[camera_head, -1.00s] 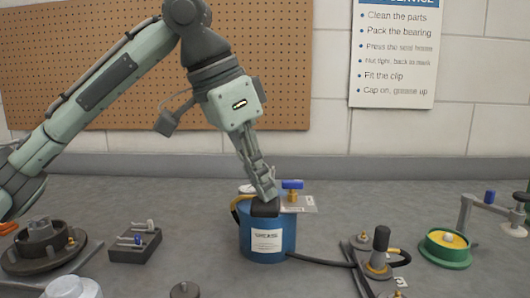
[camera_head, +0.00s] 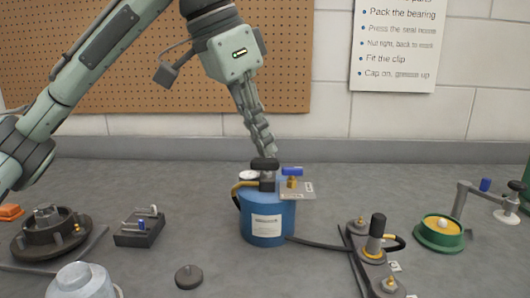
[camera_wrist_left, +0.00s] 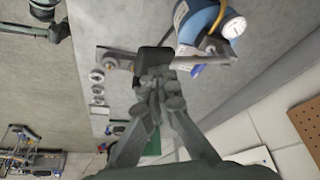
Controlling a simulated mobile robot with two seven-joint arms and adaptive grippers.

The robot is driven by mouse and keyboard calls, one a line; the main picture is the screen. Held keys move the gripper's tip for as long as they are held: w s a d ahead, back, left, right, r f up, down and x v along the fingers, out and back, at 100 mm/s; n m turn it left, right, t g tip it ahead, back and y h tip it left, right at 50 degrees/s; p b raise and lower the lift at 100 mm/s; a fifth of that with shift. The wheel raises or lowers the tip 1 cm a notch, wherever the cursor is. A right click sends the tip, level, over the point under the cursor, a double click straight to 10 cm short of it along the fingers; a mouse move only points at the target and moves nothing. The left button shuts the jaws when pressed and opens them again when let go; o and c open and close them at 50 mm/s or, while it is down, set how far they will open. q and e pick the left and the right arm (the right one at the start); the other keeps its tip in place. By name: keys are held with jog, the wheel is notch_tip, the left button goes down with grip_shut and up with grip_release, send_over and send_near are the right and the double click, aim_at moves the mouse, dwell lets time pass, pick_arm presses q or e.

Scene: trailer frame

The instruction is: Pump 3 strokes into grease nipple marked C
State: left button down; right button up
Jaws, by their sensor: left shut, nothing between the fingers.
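A blue grease can (camera_head: 268,222) with a white label stands in the middle of the bench. Its black pump handle (camera_head: 264,164) is raised above the lid, beside a pressure gauge (camera_head: 248,175) and a blue-handled brass valve (camera_head: 292,173). My left gripper (camera_head: 267,152) is shut and empty, pointing down just above the handle; I cannot tell if it touches. In the left wrist view its fingertips (camera_wrist_left: 160,92) overlap the black handle (camera_wrist_left: 152,60). A black hose runs right to a dark plate (camera_head: 352,262) with nipples; a grease coupler (camera_head: 376,238) stands on the middle one. The tag letters are unreadable.
A green ring pot (camera_head: 438,240) and a grey bracket (camera_head: 462,200) stand right. A hub (camera_head: 50,235), a small dark block (camera_head: 140,228), a dark disc (camera_head: 188,277) and a grey-white part (camera_head: 80,282) lie left. Bare bench lies between can and block.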

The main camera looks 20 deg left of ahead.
pick_arm(q)
jog(key=shift+s+d+f+b, duration=0.1)
jog(key=shift+s+f+b, duration=0.15)
jog(key=shift+f, duration=0.35)
jog(key=shift+s+d+f+b, duration=0.1)
jog(key=shift+f+b, duration=0.1)
jog(key=shift+f, duration=0.35)
